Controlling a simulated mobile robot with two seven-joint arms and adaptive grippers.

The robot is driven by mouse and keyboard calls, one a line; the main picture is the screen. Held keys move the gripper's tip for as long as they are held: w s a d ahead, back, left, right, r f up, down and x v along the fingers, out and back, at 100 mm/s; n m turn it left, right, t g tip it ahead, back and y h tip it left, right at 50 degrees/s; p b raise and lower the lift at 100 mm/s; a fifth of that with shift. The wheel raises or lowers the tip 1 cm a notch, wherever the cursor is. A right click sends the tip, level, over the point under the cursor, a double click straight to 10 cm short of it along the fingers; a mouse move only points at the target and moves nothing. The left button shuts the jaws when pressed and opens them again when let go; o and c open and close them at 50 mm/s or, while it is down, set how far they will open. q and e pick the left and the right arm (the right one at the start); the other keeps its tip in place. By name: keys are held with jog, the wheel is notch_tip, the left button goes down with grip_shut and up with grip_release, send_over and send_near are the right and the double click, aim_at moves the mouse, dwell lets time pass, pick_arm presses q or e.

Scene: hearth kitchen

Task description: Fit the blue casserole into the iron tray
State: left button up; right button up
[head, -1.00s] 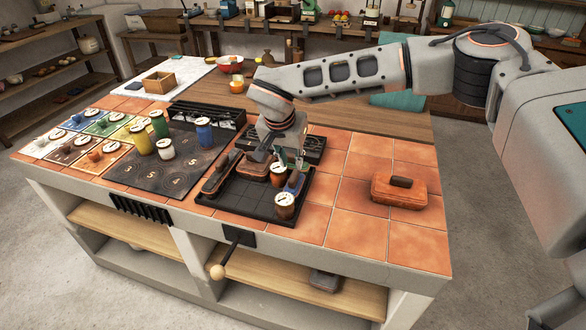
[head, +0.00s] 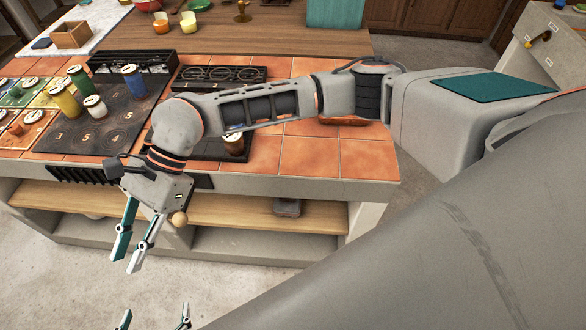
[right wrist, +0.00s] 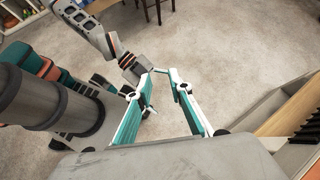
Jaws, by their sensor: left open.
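The dark iron tray (head: 205,150) lies on the tiled counter, mostly hidden behind my right arm in the head view. A brown jar with a pale lid (head: 233,143) stands in its right part. I cannot make out the blue casserole; a small blue patch beside my arm above that jar is too hidden to tell. My right gripper (head: 126,262) is in front of the counter, pointing down, apart from the tray. In the right wrist view its teal fingers (right wrist: 166,74) are apart with nothing between them. My left gripper (head: 155,315) is open and empty at the bottom edge.
A terracotta dish (head: 342,121) sits right of the tray, partly behind my arm. A black board (head: 120,125) with several jars lies left. A wooden knob (head: 180,218) sticks out of the counter front. A grey dish (head: 288,207) rests on the lower shelf. Right-hand tiles are clear.

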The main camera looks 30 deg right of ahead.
jog(key=s+a+r+m+g+y, duration=0.1)
jog(key=s+a+r+m+y, duration=0.3)
jog(key=a+r+y, duration=0.15)
jog(key=w+r+m+t+y, duration=0.4)
jog(key=r+m+y, duration=0.2)
jog(key=m, duration=0.5)
jog(key=w+d+f+m+t+h, duration=0.5)
jog(key=w+d+m+t, duration=0.55)
jog(key=m+t, duration=0.7)
jog(key=d+f+m+h, duration=0.8)
jog(key=d+f+m, duration=0.6)
jog(key=f+m, duration=0.15)
jog(key=s+d+f+m+g+h, duration=0.5)
jog(key=s+d+f+m, duration=0.3)
jog(key=s+d+f, duration=0.6)
notch_tip(320, 180, down, 4)
jog(key=shift+d+r, duration=0.25)
